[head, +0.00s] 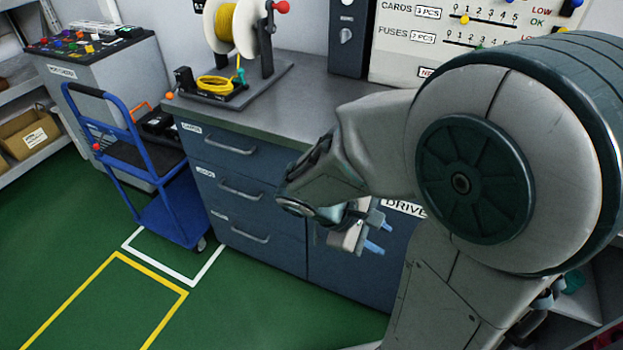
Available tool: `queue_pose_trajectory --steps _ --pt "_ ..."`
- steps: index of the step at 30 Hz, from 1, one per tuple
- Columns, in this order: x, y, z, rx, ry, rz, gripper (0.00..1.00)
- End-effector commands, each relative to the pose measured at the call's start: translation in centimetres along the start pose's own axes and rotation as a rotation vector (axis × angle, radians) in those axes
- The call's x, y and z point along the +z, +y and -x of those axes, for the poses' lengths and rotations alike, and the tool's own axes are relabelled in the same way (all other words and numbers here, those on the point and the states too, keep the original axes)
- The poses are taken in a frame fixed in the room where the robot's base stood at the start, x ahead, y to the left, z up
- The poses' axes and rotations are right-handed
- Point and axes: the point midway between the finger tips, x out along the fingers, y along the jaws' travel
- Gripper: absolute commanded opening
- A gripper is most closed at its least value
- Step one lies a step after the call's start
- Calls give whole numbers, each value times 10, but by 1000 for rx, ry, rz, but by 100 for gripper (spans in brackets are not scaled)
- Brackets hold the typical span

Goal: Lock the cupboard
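The cupboard (345,284) is the dark blue front below the grey worktop, to the right of the drawers. It looks shut where it shows. A white label (405,207) on it reads "DRIVE", with the rest hidden by my arm. No key, lock or handle of the cupboard can be made out; my arm covers much of its upper part. My gripper (377,233) is in front of the cupboard, pointing to the right in the picture. Its two bluish fingertips are apart, and I see nothing held between them. I cannot tell whether it touches the front.
Three drawers (232,188) with bar handles stand left of the cupboard. The worktop (300,105) carries a cable spool (237,30). A blue trolley (172,212) stands left of the drawers. Green floor (90,245) in front is clear, with yellow and white lines.

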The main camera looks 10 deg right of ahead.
Motion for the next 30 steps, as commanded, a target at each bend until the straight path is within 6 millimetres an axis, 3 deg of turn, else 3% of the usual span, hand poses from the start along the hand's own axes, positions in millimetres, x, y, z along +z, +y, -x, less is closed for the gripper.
queue_pose_trajectory --steps 1,6,11,16,19,23,30 --pt "-20 -2 -16 89 -59 111 33" --pt "-75 12 -29 428 -221 442 33" --pt "-144 11 -22 763 -327 713 33" --pt "-204 -6 -8 1040 -384 907 33" --pt "-225 -15 -2 1138 -396 968 33" --pt "-237 -18 2 1193 -401 1001 33" --pt "-245 13 -10 1194 -403 999 33"
